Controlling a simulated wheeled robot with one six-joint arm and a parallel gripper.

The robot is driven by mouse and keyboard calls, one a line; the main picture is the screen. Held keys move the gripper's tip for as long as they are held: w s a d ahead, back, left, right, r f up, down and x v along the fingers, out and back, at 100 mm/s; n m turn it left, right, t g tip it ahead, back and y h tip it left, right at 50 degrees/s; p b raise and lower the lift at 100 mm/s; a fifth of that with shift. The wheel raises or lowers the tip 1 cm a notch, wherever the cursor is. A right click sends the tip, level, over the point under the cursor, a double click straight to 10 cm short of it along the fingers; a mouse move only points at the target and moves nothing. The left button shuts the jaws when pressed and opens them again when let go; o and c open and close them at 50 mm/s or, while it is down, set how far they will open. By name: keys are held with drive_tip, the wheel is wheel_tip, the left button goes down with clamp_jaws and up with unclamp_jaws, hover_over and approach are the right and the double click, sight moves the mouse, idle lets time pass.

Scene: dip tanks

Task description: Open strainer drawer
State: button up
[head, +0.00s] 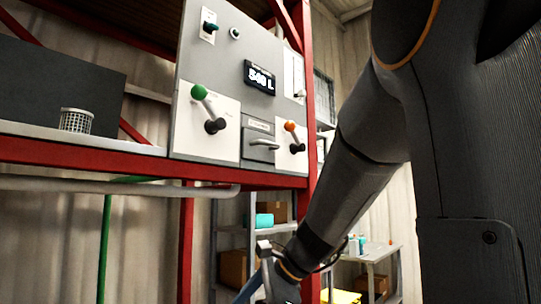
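The strainer drawer (260,144) looks to be the small grey front with a bar handle (263,143), set low in the grey control panel (232,60). Its front looks flush with the panel, so it appears shut. It sits between a lever with a green knob (199,92) and a lever with an orange knob (290,126). My gripper (262,274) is at the bottom edge of the head view, below the drawer and apart from it. The frame cuts it off and its fingers are unclear.
A red frame post (305,200) stands right of the panel. A grey pipe (120,187) runs below the red beam. A mesh basket (76,120) stands on the ledge at left. Shelves with boxes (235,267) and a small table (372,250) are behind.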

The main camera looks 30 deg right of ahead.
drive_tip(key=w+d+r+m+t+p, duration=0.1)
drive_tip(key=d+r+m+t, duration=0.2)
drive_tip(key=r, duration=0.7)
drive_tip(key=w+d+r+m+t+p, duration=0.15)
drive_tip(key=d+r+m, duration=0.25)
drive_tip(key=r, duration=0.6)
drive_tip(key=m+t+y+p, duration=0.1)
drive_tip(key=m+t+p, duration=0.1)
drive_tip(key=m+t, duration=0.35)
approach(273, 144)
drive_tip(key=x, duration=0.4)
drive_tip(key=shift+n, duration=0.25)
drive_tip(key=p+x, duration=0.1)
drive_tip(key=x, duration=0.5)
drive_tip(key=shift+w+a+f+p, duration=0.1)
drive_tip(key=shift+w+a+p, duration=0.1)
drive_tip(key=shift+w+p, duration=0.15)
